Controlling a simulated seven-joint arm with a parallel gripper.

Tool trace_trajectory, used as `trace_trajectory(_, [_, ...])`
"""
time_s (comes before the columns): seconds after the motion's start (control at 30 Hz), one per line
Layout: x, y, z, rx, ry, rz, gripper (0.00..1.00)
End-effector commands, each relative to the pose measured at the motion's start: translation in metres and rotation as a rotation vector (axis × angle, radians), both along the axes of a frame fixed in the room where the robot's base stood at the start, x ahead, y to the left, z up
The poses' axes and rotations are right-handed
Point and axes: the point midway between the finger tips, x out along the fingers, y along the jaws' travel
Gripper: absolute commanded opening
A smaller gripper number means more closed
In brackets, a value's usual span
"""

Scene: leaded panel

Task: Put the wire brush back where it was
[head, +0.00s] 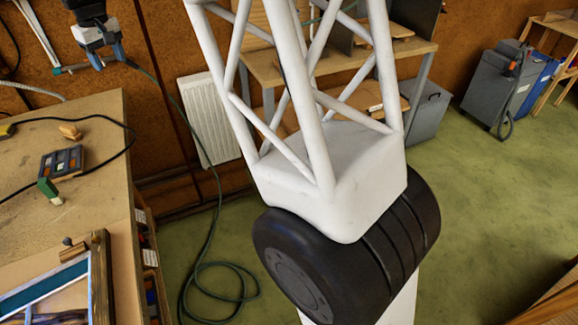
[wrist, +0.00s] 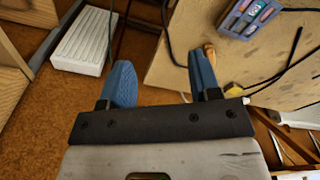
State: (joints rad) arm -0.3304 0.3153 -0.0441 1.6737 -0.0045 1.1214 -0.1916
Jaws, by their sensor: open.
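My gripper (head: 105,60) hangs at the upper left of the head view, beyond the far end of the workbench (head: 105,190). In the wrist view its two blue fingers (wrist: 160,65) stand wide apart with nothing between them. I cannot make out a wire brush for certain. A small tan wooden piece (head: 70,131) lies on the bench and shows partly beside the right finger in the wrist view (wrist: 210,52); its details are too small to tell. A green block-like item (head: 48,190) stands nearer on the bench.
A grey tray of coloured pieces (head: 62,163) lies on the bench, with black cables around it. A wood-framed leaded panel (head: 98,280) is at the near left. A white radiator (head: 208,118) is on the wall.

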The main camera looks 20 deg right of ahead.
Motion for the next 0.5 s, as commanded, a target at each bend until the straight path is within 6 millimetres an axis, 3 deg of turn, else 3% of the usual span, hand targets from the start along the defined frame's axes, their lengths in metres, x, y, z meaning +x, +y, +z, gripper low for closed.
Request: trace_trajectory(0.5, [-0.11, -0.098, 0.038, 0.015, -0.04, -0.127, 0.57])
